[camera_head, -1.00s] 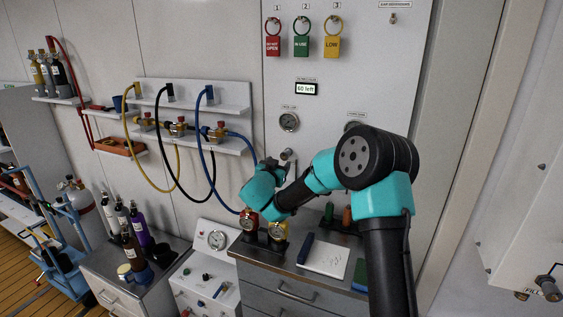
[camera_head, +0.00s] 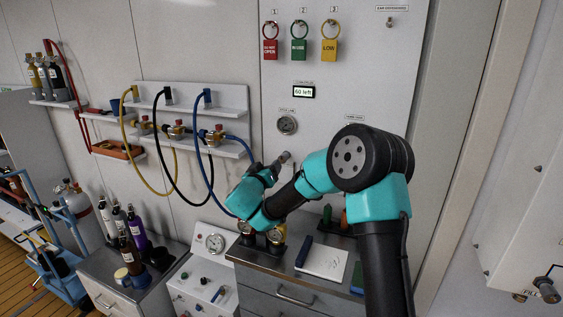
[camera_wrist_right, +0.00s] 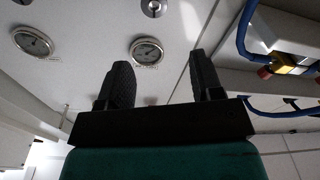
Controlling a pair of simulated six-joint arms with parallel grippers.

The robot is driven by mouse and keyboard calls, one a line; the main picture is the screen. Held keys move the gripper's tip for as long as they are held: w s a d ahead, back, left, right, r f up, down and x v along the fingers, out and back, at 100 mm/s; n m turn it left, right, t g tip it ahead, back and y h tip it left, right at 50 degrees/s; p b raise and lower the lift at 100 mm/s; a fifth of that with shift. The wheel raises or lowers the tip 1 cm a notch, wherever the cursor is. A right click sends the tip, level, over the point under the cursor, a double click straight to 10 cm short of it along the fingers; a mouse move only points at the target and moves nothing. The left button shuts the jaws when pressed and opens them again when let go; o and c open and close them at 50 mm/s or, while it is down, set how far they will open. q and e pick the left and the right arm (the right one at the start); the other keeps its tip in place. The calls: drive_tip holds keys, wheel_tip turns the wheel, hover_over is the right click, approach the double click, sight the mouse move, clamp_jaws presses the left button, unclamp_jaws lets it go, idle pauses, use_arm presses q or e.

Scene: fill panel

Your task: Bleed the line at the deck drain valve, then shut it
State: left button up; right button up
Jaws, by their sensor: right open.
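My right gripper (camera_head: 272,168) is in front of the white wall panel (camera_head: 345,75); its open, empty fingers also show in the right wrist view (camera_wrist_right: 163,82). A short grey knob or valve (camera_head: 285,157) sticks out of the panel below a round gauge (camera_head: 287,124), close beside the gripper tip; I cannot tell whether they touch. In the right wrist view a silver knob (camera_wrist_right: 153,7) and two gauges, left (camera_wrist_right: 33,41) and middle (camera_wrist_right: 147,51), lie beyond the fingers. I cannot read which part is the deck drain valve. My left gripper is not in view.
Yellow, black and blue hoses (camera_head: 209,150) hang from a shelf on the left. A grey cabinet (camera_head: 290,292) below carries gauges, a notepad (camera_head: 322,262) and small items. Red, green and yellow tags (camera_head: 329,50) hang above. A readout (camera_head: 303,91) says 60 left.

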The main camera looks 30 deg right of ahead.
sight(282, 160)
drive_tip(key=s+a+n+g, duration=0.1)
drive_tip(key=s+a+n, duration=0.1)
drive_tip(key=n, duration=1.2)
drive_tip(key=s+a+f+n, duration=0.1)
drive_tip(key=s+a+n, duration=0.1)
drive_tip(key=n, duration=1.3)
drive_tip(key=shift+a+f+g, duration=0.2)
drive_tip(key=shift+a+g, duration=0.2)
drive_tip(key=shift+a, duration=0.4)
drive_tip(key=shift+d, duration=0.15)
drive_tip(key=x, duration=1.7)
drive_tip(key=shift+d, duration=0.15)
drive_tip(key=shift+c, duration=0.4)
